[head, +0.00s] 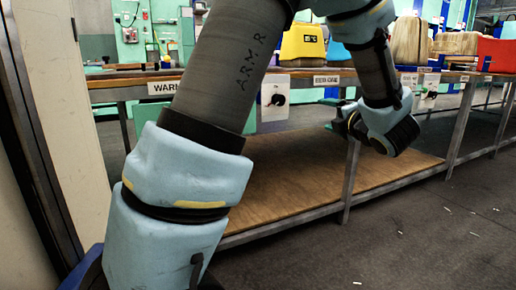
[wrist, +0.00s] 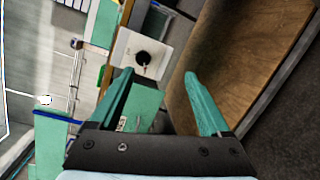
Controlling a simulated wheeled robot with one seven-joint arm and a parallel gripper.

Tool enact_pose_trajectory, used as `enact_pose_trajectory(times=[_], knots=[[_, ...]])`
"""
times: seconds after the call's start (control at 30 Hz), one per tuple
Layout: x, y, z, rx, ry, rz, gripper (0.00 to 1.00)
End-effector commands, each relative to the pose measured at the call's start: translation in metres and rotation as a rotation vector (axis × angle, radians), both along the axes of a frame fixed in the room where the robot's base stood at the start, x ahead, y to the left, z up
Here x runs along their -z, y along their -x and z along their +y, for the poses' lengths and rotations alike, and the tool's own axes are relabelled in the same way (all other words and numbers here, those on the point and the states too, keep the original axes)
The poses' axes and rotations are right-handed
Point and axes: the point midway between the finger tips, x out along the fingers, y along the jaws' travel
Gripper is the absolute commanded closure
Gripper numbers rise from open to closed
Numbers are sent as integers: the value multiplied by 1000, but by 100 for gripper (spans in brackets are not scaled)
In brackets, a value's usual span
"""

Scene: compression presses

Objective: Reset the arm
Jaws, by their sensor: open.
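My arm crosses the head view from the lower left up over the top and down to the right. My gripper (head: 350,122) hangs beside the front of the workbench, at about the height between its top and its lower wooden shelf, and is partly hidden behind the wrist. In the wrist view my gripper (wrist: 158,85) shows two green fingers spread wide apart. Nothing is between the fingers. Beyond them is a white panel with a black knob (wrist: 143,58). A similar panel with a black knob (head: 277,99) is on the bench front in the head view.
The workbench (head: 345,200) with a low wooden shelf (head: 290,185) runs along the back. A yellow case (head: 303,42) and a red bin (head: 497,56) stand on top. A pale wall or door edge (head: 65,110) is close at left. The dark floor (head: 430,230) at right is clear except for small white scraps.

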Motion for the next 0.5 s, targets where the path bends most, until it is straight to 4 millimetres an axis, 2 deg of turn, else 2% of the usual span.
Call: enact_pose_trajectory(times=[0.17, 0.33, 0.43, 0.5], knots=[[5, -24, 11, 141, -151, 103, 19], [24, -39, 30, 355, -398, 254, 19], [45, -35, 53, 535, -611, 380, 19], [63, -23, 74, 673, -767, 475, 19]])
